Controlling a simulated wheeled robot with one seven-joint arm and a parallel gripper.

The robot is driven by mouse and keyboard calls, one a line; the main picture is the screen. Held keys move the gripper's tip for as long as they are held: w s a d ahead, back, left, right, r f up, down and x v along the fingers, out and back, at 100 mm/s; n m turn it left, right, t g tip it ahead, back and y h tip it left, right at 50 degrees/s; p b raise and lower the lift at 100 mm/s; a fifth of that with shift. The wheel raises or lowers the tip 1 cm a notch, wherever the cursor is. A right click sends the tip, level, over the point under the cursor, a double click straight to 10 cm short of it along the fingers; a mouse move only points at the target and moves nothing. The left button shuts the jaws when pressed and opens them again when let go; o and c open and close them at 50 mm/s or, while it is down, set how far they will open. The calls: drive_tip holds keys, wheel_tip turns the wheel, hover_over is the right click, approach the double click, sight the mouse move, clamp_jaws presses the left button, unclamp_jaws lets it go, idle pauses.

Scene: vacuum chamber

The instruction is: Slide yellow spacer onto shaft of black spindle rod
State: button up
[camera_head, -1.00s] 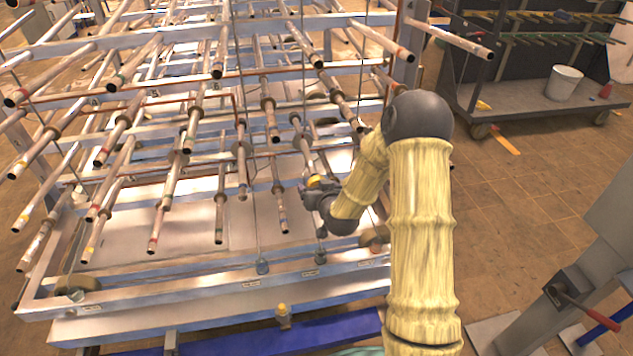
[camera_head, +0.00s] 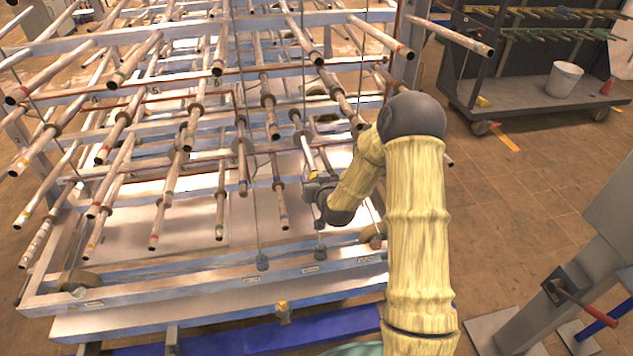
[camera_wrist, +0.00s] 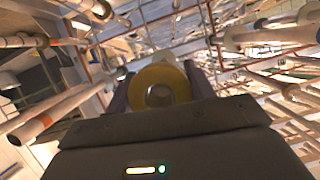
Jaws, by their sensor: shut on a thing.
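My gripper (camera_wrist: 158,88) is shut on the yellow spacer (camera_wrist: 157,72), a ring whose open hole faces the wrist camera. A finger lies on each side of the ring. In the head view my gripper (camera_head: 318,188) is at the lower end of a slanted rod (camera_head: 308,155) with a dark collar higher up; the spacer is hardly visible there. A pale shape (camera_wrist: 166,57) shows just behind the ring in the wrist view. I cannot tell whether it is the spindle rod's shaft or whether the spacer is around it. No single rod stands out clearly as the black spindle.
Several rods with dark ends and coloured bands stick out of a metal frame (camera_head: 200,293) around my gripper. Rods pass close on both sides in the wrist view. A cart (camera_head: 520,98) with a white bucket (camera_head: 564,79) stands at the back right.

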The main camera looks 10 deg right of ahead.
drive_tip(key=shift+w+f+b, duration=0.15)
drive_tip(key=shift+w+b, duration=0.2)
drive_tip(key=shift+w, duration=1.05)
drive_tip(key=o, duration=1.1)
drive_tip(key=b+v, duration=0.4)
drive_tip(key=v, duration=1.3)
drive_tip(key=shift+s, duration=0.1)
